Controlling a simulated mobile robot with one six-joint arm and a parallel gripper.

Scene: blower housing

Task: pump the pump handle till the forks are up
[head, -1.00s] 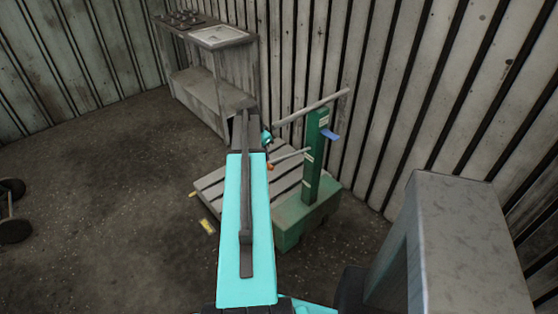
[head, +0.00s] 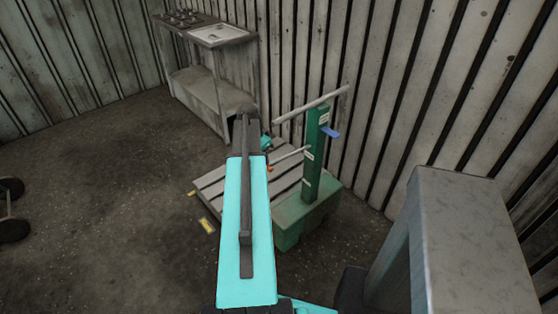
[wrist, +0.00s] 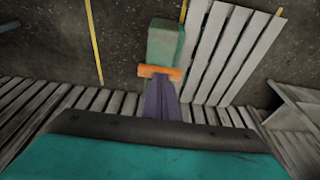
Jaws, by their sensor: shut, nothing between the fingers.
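A green stacker (head: 309,208) stands on the floor by the wall, with an upright post (head: 314,155). A pale rod (head: 290,156) juts left from the post towards my arm; it looks like the pump handle. In the wrist view an orange crosspiece (wrist: 150,71) lies before a green block (wrist: 165,42). My gripper (wrist: 160,82) is shut, its purple fingers over the crosspiece with nothing held; I cannot tell whether they touch it. In the head view my arm mostly hides the gripper. The slatted platform (head: 225,188) looks low, near the floor; the forks are not clearly seen.
A grey bar (head: 318,101) and a small blue lever (head: 330,131) are at the post's top. A worn bench (head: 190,85) stands behind, against the corrugated wall (head: 440,100). A yellow floor mark (head: 206,226) is near the platform. Open floor (head: 110,200) lies left.

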